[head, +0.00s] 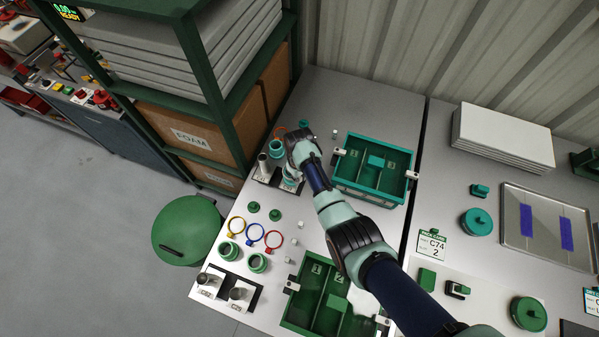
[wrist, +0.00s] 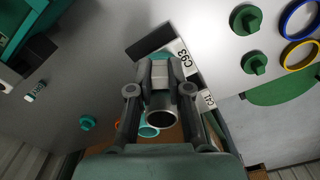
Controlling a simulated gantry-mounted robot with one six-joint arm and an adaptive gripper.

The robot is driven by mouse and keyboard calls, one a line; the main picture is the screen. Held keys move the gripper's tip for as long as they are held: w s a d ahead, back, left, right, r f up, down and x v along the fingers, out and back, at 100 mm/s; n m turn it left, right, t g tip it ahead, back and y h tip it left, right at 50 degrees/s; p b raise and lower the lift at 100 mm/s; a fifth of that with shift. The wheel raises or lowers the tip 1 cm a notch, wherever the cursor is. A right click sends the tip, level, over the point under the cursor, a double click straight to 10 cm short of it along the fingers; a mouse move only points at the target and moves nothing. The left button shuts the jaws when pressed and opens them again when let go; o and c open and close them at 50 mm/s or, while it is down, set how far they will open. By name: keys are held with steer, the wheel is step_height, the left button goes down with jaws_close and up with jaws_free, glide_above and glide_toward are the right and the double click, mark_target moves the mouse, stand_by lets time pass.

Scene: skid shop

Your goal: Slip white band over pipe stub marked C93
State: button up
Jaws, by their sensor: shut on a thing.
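My gripper (head: 297,150) is at the far-left of the near table, over a dark stand with grey pipe stubs. In the wrist view its fingers (wrist: 160,78) are closed together, with a small pale piece between them, apparently the white band's grip; the band's ring cannot be told clearly. A grey pipe with a dark round mouth (wrist: 161,121) shows just beyond the fingertips. The label C93 (wrist: 183,62) is beside the fingers, and C41 (wrist: 207,98) is farther along the stand. Whether the band is around the C93 stub or above it cannot be told.
Teal pipe fittings (head: 277,148) stand close behind the gripper. A teal divided bin (head: 373,197) is to its right. A green shelf rack (head: 236,115) stands close on the left.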

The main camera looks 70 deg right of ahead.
steer(key=shift+f, duration=0.2)
stand_by(0.4)
steer(key=shift+f+b, duration=0.3)
steer(key=shift+b, duration=0.1)
steer(key=shift+f, duration=0.25)
steer(key=shift+f+b, duration=0.3)
steer(key=shift+b, duration=0.05)
steer(key=shift+f, duration=0.1)
steer(key=shift+f+b, duration=0.35)
steer(key=shift+b, duration=0.05)
steer(key=shift+f, duration=0.3)
stand_by(0.5)
steer(key=o, duration=1.3)
